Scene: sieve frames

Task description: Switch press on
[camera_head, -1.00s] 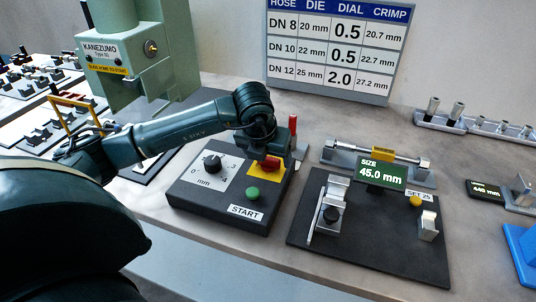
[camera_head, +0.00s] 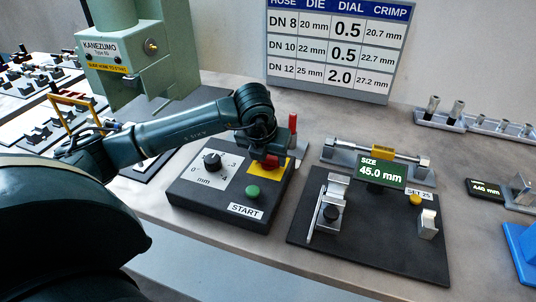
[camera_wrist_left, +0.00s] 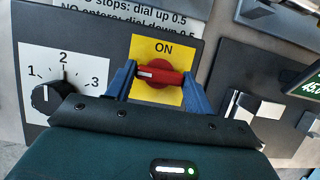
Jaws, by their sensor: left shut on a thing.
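The press control box (camera_head: 218,210) stands on the table in front of the green press (camera_head: 140,50). Its red rotary switch (camera_wrist_left: 158,76) sits on a yellow plate (camera_wrist_left: 146,48) marked ON. In the left wrist view, the switch's handle lies crosswise below the word ON. My left gripper (camera_head: 268,162) is over the switch from above. Its two blue fingers (camera_wrist_left: 158,84) are shut on the handle, one at each end. In the head view the hand hides part of the switch. My right gripper does not show.
The dial (camera_head: 212,163) and green START button (camera_head: 253,192) are beside the switch. A red post (camera_head: 292,122) stands just behind. A dark gauge plate (camera_head: 380,255) with a 45.0 mm display (camera_head: 382,174) lies to the right. A settings chart (camera_head: 335,50) is behind.

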